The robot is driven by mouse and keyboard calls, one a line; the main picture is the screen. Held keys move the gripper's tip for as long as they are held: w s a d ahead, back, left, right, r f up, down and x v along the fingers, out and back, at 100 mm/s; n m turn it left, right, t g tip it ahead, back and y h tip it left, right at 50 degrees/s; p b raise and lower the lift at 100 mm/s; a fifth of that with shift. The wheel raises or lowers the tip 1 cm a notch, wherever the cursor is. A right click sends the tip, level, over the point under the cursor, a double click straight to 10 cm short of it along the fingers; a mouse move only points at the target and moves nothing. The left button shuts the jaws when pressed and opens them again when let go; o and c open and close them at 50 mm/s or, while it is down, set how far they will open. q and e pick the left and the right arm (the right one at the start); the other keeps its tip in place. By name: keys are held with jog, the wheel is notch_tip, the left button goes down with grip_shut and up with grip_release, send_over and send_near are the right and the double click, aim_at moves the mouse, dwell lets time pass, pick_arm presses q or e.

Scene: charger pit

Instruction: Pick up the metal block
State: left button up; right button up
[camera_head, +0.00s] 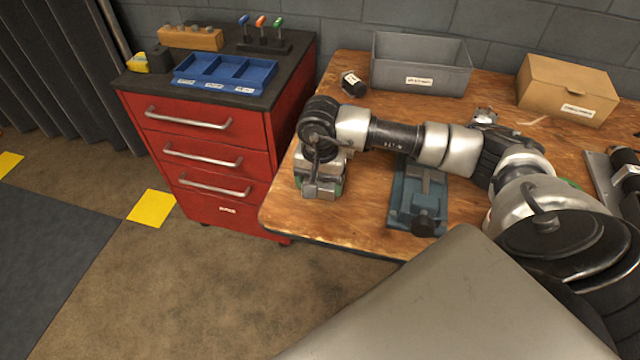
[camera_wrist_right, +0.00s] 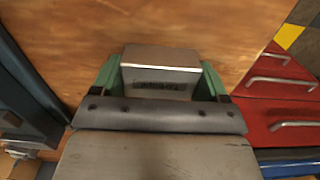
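The metal block (camera_wrist_right: 160,75) is a light grey piece with dark lettering on one face. It sits between the green fingers of my right gripper (camera_wrist_right: 160,82), which press close on both its sides. In the head view, my right gripper (camera_head: 321,186) points down at the left front part of the wooden table, with the block mostly hidden by the hand. I cannot tell whether the block touches the table. My left gripper is not in view.
A blue-grey vise (camera_head: 405,205) stands right of the gripper, under my forearm. The red drawer cabinet (camera_head: 215,150) is left of the table (camera_head: 290,215). A grey bin (camera_head: 420,70), a cardboard box (camera_head: 565,90) and a small black part (camera_head: 353,84) stand further back.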

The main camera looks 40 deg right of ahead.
jog(key=c, duration=0.3)
jog(key=shift+r, duration=0.2)
jog(key=shift+r, duration=0.3)
jog(key=r, duration=0.3)
jog(key=shift+s+d+r, duration=0.25)
jog(key=shift+s+r, duration=0.05)
jog(key=shift+r, duration=0.05)
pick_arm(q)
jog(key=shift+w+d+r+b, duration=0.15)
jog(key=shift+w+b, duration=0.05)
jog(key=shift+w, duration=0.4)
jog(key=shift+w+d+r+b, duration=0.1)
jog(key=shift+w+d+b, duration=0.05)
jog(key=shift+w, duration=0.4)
pick_arm(e)
jog(key=s+d+r, duration=0.4)
jog(key=s+r, duration=0.2)
jog(key=s, duration=0.4)
jog(key=shift+d+r, duration=0.15)
jog(key=shift+r, duration=0.05)
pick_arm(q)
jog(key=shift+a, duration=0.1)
